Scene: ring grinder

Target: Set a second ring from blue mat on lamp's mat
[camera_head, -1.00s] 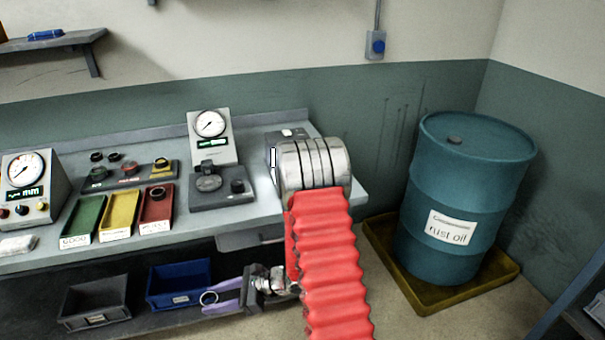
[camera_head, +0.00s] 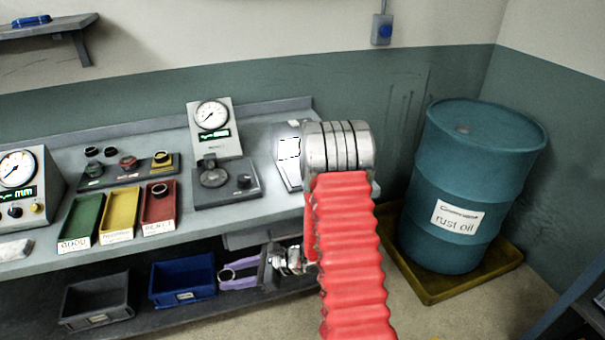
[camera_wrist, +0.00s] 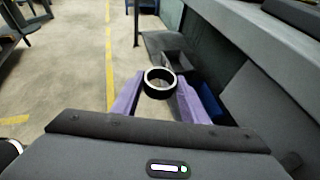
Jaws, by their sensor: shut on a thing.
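My gripper (camera_head: 229,276) is shut on a ring (camera_head: 226,275), low in front of the bench and to the right of the blue bin. In the wrist view the ring (camera_wrist: 160,69) is dark outside with a bright rim and bore, gripped between the purple fingers (camera_wrist: 160,92) near their tips. The ring is in the air, touching nothing but the fingers.
A grey bench (camera_head: 110,258) carries gauges, a stand with several rings (camera_head: 128,162), and green, yellow and red trays (camera_head: 158,215). A grey bin (camera_head: 95,302) and a blue bin (camera_head: 183,280) sit on its lower shelf. A rust oil drum (camera_head: 465,190) stands right. Floor (camera_wrist: 70,70) is open.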

